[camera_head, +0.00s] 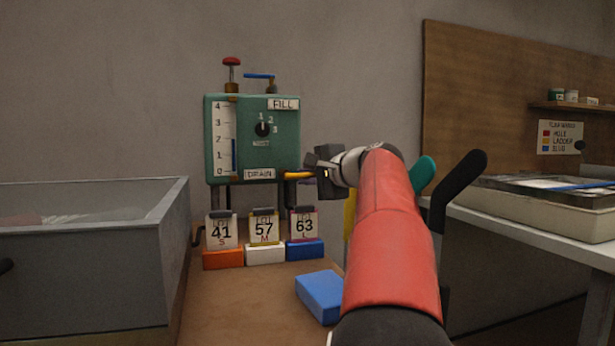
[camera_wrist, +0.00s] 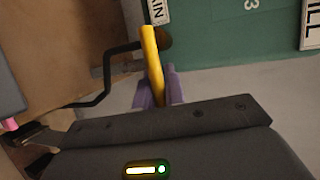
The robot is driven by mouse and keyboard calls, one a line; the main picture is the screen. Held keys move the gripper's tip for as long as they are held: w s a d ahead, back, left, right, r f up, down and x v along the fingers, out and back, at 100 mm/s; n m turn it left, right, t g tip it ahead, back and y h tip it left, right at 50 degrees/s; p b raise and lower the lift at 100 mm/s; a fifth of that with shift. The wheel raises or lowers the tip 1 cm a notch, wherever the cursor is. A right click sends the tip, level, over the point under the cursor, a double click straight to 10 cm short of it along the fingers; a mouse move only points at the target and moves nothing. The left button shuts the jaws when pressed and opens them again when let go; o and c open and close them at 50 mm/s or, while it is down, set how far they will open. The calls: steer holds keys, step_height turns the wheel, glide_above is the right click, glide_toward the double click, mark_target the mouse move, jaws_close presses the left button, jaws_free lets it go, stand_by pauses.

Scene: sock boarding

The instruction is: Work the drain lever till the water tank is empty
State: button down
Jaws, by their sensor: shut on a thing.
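The green water tank box (camera_head: 265,140) stands at the back, with FILL and DRAIN labels. Its white gauge (camera_head: 224,140) is marked 0 to 4, and a blue column stands at about 1 to 1.5. The yellow drain lever (camera_head: 298,175) sticks out to the right below the DRAIN label. My gripper (camera_head: 322,173) is shut on the lever's outer end. In the wrist view the yellow lever (camera_wrist: 152,60) runs down between the purple fingertips (camera_wrist: 158,88). The inner end of the lever by the tank is partly dark.
Numbered cards 41, 57 and 63 stand in orange (camera_head: 222,259), white (camera_head: 265,254) and blue (camera_head: 305,248) blocks under the tank. A loose blue block (camera_head: 320,297) lies in front. A grey basin (camera_head: 90,260) is at left; a tray (camera_head: 540,205) is at right.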

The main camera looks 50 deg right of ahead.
steer(key=r+n+g+h+p, duration=0.1)
steer(key=n+p, duration=0.1)
steer(key=r+n+g+h+p, duration=0.1)
steer(key=r+n+p, duration=0.1)
steer(key=n, duration=0.1)
steer(key=shift+w+a+g, duration=0.2)
steer(key=shift+a+g, duration=0.2)
steer(key=shift+w+a+r+n+g+h+p, duration=0.2)
steer(key=shift+r+n+g+h+p, duration=0.15)
steer(key=shift+n, duration=0.2)
steer(key=shift+w+a+r+n+g+h+p, duration=0.1)
steer(key=shift+a+n+g+h+p, duration=0.15)
steer(key=shift+n+h, duration=0.25)
steer(key=shift+w+a+r+n+g+h+p, duration=0.1)
steer(key=shift+a+n+g+h+p, duration=0.1)
steer(key=shift+n+h, duration=0.25)
steer(key=shift+a+r+n+g+h+p, duration=0.1)
steer(key=shift+n+h+p, duration=0.1)
steer(key=shift+n, duration=0.3)
steer(key=c, duration=1.5)
jaws_free()
